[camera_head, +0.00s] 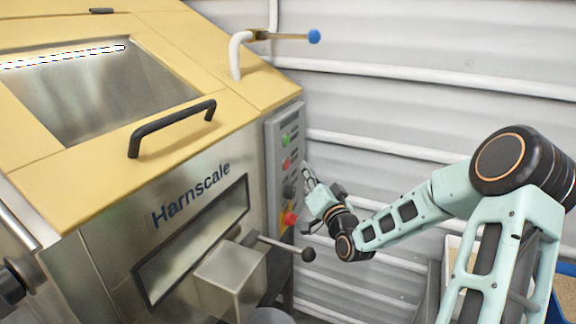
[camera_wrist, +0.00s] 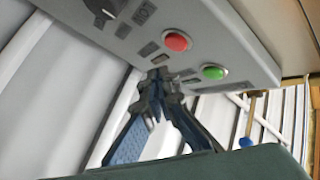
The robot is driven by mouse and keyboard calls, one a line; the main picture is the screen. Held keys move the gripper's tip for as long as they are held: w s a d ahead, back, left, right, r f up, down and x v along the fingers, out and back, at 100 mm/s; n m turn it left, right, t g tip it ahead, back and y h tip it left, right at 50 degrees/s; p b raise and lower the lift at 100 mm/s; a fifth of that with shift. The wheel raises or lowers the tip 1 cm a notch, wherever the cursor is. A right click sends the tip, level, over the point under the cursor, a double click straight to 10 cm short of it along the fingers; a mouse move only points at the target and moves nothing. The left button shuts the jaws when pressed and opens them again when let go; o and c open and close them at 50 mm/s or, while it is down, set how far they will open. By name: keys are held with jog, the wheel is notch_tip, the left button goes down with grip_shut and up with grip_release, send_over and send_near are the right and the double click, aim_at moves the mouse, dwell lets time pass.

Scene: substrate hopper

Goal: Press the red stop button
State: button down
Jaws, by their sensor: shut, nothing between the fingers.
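The red button (camera_head: 286,163) sits below the green button (camera_head: 285,141) on the grey control panel (camera_head: 272,150) at the hopper's right side. In the wrist view the round red button (camera_wrist: 177,41) and green button (camera_wrist: 213,72) show clearly in metal rings. My gripper (camera_head: 307,172) is shut and empty, just right of the panel near the red button's height. In the wrist view its fingertips (camera_wrist: 159,74) appear just below the red button, over the panel's edge. I cannot tell whether they touch the panel. The red button is not covered.
A black knob (camera_head: 289,191) and a larger red knob (camera_head: 290,218) sit lower on the panel. A lever with a black ball (camera_head: 308,255) juts out below. A blue-tipped valve handle (camera_head: 314,37) is above. The corrugated wall (camera_head: 400,110) stands behind my arm.

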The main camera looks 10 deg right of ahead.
jog(key=shift+s+d, duration=0.9)
jog(key=shift+d, duration=0.3)
